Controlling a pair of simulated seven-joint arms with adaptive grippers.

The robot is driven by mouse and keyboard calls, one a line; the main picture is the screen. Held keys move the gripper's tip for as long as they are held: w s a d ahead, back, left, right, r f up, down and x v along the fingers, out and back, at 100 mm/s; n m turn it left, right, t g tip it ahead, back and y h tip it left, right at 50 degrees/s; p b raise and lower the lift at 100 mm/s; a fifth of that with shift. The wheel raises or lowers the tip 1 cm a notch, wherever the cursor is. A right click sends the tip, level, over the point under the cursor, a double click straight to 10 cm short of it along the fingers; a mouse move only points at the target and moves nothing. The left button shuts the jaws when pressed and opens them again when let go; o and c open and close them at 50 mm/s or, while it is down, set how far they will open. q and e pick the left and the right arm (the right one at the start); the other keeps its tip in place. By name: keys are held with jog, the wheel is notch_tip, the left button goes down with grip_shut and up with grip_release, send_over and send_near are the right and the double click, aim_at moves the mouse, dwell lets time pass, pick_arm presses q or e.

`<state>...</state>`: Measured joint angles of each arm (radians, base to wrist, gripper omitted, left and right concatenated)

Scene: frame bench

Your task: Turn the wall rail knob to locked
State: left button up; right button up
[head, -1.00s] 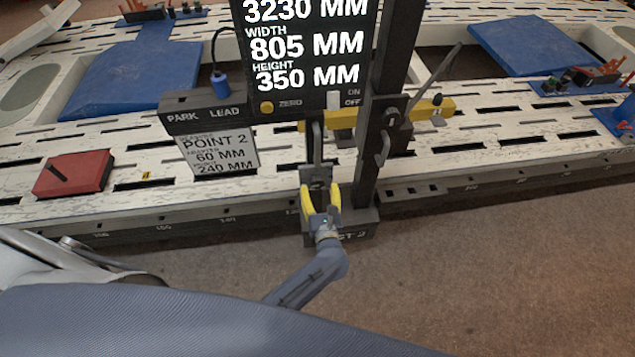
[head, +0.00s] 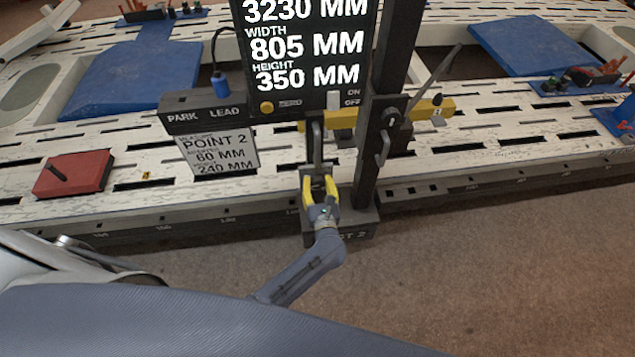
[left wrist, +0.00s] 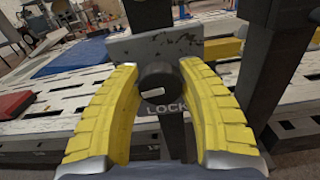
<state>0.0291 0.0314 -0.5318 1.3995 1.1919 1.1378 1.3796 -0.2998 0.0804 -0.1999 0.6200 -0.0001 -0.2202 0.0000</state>
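The dark round knob (left wrist: 157,82) shows in the left wrist view on a scuffed grey plate (left wrist: 115,50). A short white mark on its face lies nearly level. The word LOCK (left wrist: 166,109) is just below and right of the knob, partly cut off by a finger. My left gripper (head: 320,180) is open, its yellow fingers to either side of the knob; I cannot tell whether they touch it. My right gripper is not in view.
A dark display board (head: 310,50) and a sign reading POINT 2 (head: 218,150) stand left of the post. A red box (head: 73,174) lies on the white bench. The floor in front is clear.

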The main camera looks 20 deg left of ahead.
pick_arm(q)
jog(key=c, duration=0.6)
jog(key=shift+m, duration=0.8)
jog(key=o, duration=1.2)
jog(key=shift+o, duration=0.2)
jog(key=v, duration=1.2)
jog(key=shift+r, duration=0.1)
